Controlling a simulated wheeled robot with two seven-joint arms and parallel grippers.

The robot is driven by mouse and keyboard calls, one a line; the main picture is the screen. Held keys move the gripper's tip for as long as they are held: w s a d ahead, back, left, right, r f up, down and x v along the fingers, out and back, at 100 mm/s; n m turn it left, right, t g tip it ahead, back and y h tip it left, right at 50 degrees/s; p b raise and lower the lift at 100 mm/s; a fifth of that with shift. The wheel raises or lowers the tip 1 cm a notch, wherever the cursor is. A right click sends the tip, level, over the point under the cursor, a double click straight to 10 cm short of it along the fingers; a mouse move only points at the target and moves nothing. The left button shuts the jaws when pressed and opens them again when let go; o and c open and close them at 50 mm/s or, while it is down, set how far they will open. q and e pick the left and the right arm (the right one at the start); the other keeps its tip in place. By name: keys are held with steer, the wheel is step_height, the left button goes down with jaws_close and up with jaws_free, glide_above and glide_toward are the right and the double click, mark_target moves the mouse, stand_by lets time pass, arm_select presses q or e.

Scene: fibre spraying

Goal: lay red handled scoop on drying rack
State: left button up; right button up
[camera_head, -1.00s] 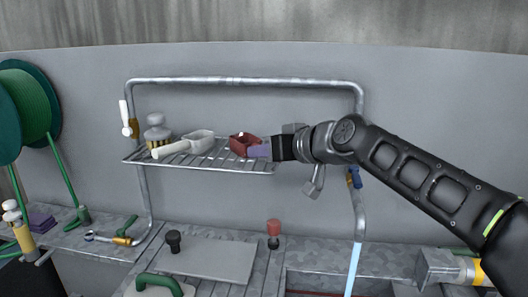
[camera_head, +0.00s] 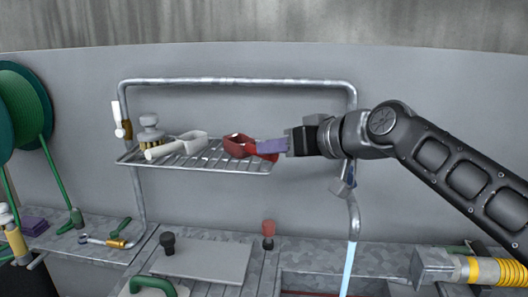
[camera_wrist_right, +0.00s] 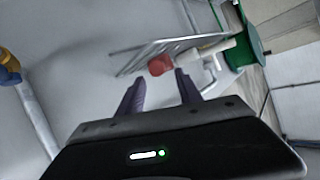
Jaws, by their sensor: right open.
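The red scoop (camera_head: 237,146) lies on the wire drying rack (camera_head: 196,163), near its right end. Its red handle end shows below and beside my right gripper's purple finger. My right gripper (camera_head: 272,146) is open, reaching in from the right at the scoop's handle end. In the right wrist view, the red scoop (camera_wrist_right: 160,65) shows just beyond the gap between the two spread purple fingers (camera_wrist_right: 161,78). Part of the handle is hidden by the finger in the head view. My left gripper is not in view.
A white scoop (camera_head: 190,142) and a brush (camera_head: 151,131) share the rack, left of the red scoop. The rack's metal pipe frame (camera_head: 240,82) rises behind. Below are a flat grey plate (camera_head: 205,259) and a red-topped knob (camera_head: 268,230). A green hose reel (camera_head: 22,110) stands left.

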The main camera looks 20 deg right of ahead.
steer(key=v, duration=0.4)
steer(key=shift+s+d+r, duration=0.15)
steer(key=shift+s+d, duration=0.05)
steer(key=shift+s, duration=0.15)
steer(key=shift+c, duration=0.5)
stand_by(0.8)
